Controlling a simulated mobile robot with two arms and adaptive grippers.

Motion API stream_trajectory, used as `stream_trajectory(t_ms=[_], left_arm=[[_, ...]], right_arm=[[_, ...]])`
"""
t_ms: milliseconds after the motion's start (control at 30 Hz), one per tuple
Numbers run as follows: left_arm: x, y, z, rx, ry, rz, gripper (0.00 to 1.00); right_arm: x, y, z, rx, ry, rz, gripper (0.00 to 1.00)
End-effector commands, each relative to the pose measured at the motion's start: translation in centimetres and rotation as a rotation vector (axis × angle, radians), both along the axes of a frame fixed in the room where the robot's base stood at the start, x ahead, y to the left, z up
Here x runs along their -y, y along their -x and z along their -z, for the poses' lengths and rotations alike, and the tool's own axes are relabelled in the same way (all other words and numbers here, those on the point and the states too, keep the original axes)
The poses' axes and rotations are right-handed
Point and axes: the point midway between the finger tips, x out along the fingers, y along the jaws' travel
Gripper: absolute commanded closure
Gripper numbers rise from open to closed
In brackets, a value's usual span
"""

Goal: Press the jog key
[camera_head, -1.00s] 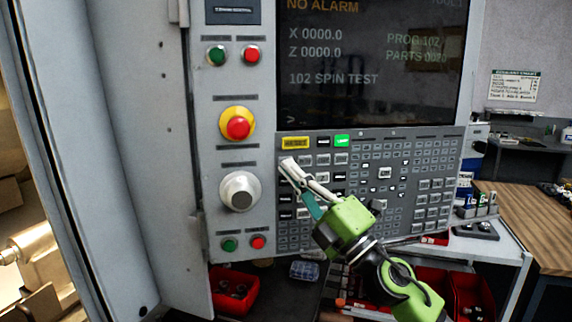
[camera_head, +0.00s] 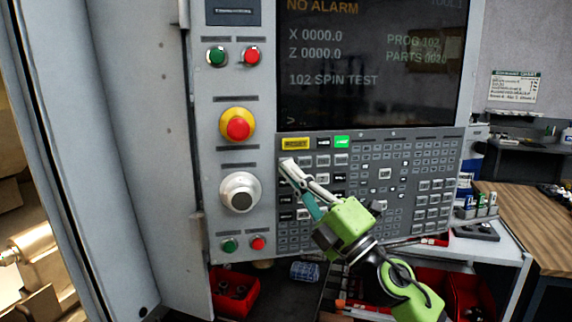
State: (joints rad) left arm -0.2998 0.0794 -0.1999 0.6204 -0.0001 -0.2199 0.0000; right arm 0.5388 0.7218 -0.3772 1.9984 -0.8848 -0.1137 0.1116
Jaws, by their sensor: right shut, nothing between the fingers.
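The control panel keypad (camera_head: 420,160) has rows of small grey and dark keys, with a yellow reset key (camera_head: 295,143) and a lit green key (camera_head: 342,142) at its top left. My right gripper (camera_head: 288,165) is shut and empty. Its fingertips are at the keypad's left columns, just below the yellow key, and cover some keys there. I cannot tell whether the tips touch a key. The jog key's label is too small to make out. The screen (camera_head: 370,60) reads "NO ALARM" and "102 SPIN TEST". My left gripper is out of view.
Left of the keypad are a red emergency stop button (camera_head: 238,128), a grey dial (camera_head: 240,192), and green and red buttons. Red bins (camera_head: 235,290) stand below the panel. A wooden bench (camera_head: 525,215) is at the right.

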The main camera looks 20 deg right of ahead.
Motion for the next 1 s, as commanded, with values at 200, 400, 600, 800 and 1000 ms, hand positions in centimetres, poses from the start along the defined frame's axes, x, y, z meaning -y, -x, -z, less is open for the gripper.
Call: stream_trajectory(t_ms=[200, 400, 600, 800, 1000], left_arm=[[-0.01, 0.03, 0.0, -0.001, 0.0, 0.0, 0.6], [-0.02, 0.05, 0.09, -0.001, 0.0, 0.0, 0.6], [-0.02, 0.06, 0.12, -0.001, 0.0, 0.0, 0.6], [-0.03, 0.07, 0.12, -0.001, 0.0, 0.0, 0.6], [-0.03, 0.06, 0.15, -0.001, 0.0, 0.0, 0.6]], right_arm=[[0.0, -0.02, 0.0, 0.0, 0.0, 0.0, 1.0], [0.07, -0.55, 0.02, -0.001, -0.002, 0.001, 1.0], [0.05, -0.85, -0.03, 0.0, -0.001, -0.001, 1.0], [0.06, -0.84, -0.03, 0.0, 0.0, 0.0, 1.0], [0.07, -0.97, -0.03, 0.0, 0.0, 0.0, 1.0]])
